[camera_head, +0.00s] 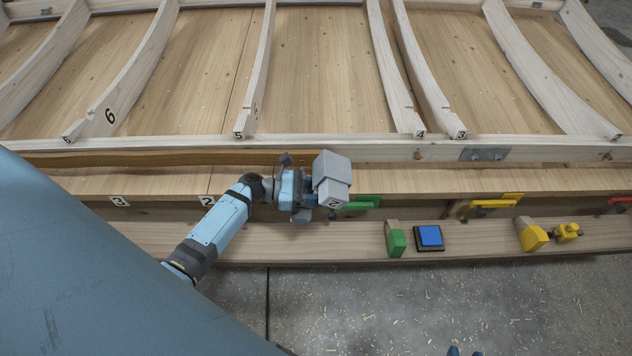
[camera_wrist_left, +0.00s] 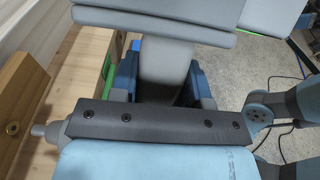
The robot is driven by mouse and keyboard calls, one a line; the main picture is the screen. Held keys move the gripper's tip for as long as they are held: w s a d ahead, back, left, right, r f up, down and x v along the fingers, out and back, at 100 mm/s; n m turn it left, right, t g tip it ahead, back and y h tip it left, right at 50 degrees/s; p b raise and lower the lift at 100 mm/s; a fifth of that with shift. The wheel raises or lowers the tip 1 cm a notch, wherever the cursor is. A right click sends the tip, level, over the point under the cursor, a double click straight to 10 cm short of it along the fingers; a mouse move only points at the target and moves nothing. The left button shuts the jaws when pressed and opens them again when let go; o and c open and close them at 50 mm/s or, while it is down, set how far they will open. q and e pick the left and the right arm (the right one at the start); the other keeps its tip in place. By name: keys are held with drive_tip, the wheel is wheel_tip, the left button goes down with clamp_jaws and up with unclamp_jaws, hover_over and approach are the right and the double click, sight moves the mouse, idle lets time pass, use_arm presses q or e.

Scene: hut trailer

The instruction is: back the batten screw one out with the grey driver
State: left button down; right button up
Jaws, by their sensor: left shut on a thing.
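My left gripper (camera_head: 312,188) is shut on the grey driver (camera_head: 332,180), a blocky grey tool held in front of the long bench. In the left wrist view the grey driver (camera_wrist_left: 168,60) stands between the two blue fingers, and its far end is out of frame. The brown batten (camera_head: 130,159) runs along the trailer's edge, left of and behind the driver. A small screw-like spot (camera_head: 196,160) shows on it, too small to read. I cannot tell whether the driver touches any screw; its tip is hidden. My right gripper is not in view.
On the front ledge are a green block (camera_head: 397,242), a blue pad (camera_head: 429,236), a yellow block (camera_head: 532,238) and a yellow tool (camera_head: 567,232). Green (camera_head: 365,201) and yellow (camera_head: 494,204) handles sit behind. Curved numbered ribs (camera_head: 133,75) lie beyond. The floor in front is open.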

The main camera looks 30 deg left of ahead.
use_arm(q)
drive_tip(key=shift+s+d+r, duration=0.1)
drive_tip(key=shift+s+r, duration=0.05)
drive_tip(key=shift+s, duration=0.25)
drive_tip(key=s+a+p, duration=0.1)
drive_tip(key=s, duration=0.1)
drive_tip(key=s+a, duration=0.1)
drive_tip(key=s, duration=0.1)
drive_tip(key=s+a+p, duration=0.1)
drive_tip(key=s, duration=0.1)
drive_tip(key=shift+s+a+p, duration=0.1)
drive_tip(key=shift+a+p, duration=0.1)
drive_tip(key=shift+p, duration=0.1)
drive_tip(key=shift+s+a, duration=0.2)
drive_tip(key=shift+s, duration=0.05)
